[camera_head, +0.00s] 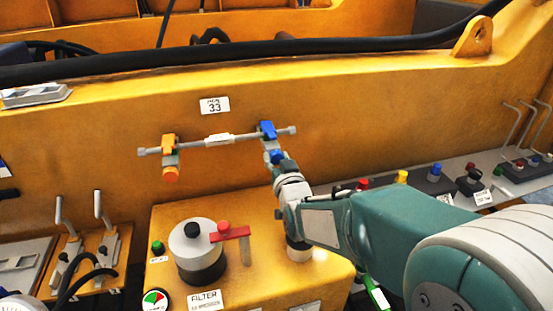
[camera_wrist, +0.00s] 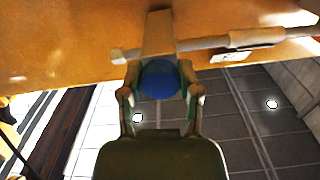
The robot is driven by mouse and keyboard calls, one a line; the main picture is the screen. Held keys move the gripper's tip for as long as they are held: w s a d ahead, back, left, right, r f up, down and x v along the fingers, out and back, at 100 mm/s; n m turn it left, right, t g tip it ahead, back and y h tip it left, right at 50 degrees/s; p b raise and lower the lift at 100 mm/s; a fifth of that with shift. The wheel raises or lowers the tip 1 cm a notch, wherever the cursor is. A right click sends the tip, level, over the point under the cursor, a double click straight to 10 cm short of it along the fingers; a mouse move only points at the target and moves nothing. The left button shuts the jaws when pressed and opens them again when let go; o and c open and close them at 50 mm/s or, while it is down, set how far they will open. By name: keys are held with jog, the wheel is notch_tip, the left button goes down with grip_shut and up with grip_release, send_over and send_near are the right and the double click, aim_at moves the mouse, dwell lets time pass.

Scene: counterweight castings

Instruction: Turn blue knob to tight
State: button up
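The blue knob (camera_wrist: 158,78) sits at the lower end of a valve on the horizontal pipe (camera_wrist: 205,45). In the head view the blue knob (camera_head: 275,156) hangs below the blue-topped valve (camera_head: 267,130) at the pipe's right end. My gripper (camera_wrist: 159,68) comes from below, with one finger on each side of the blue knob. The fingertips bend inward and appear to press on its sides. In the head view my gripper (camera_head: 281,164) is just under the knob, and its fingers are hard to make out. No tight mark is readable.
An orange valve with an orange knob (camera_head: 170,173) is at the pipe's left end. Below stand a filter housing (camera_head: 197,250) with a red handle (camera_head: 230,234) and a green button (camera_head: 157,247). A black hose (camera_head: 250,58) runs along the yellow wall above.

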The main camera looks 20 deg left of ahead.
jog(key=o, duration=0.4)
jog(key=shift+a, duration=0.1)
jog(key=v, duration=1.2)
jog(key=s+d+m+g+h, duration=0.2)
jog(key=d+g+h, duration=0.3)
jog(key=d, duration=0.9)
jog(key=s+d+m+g+h, duration=0.1)
jog(key=s+d, duration=0.3)
jog(key=s, duration=0.1)
jog(key=s+d+f+m+g+h, duration=0.1)
jog(key=s+d+g+h, duration=0.1)
jog(key=s, duration=0.3)
jog(key=s+d+f+m+g+h, duration=0.1)
jog(key=s+d, duration=0.4)
jog(key=shift+d+g+h, duration=0.3)
jog(key=shift+d, duration=0.05)
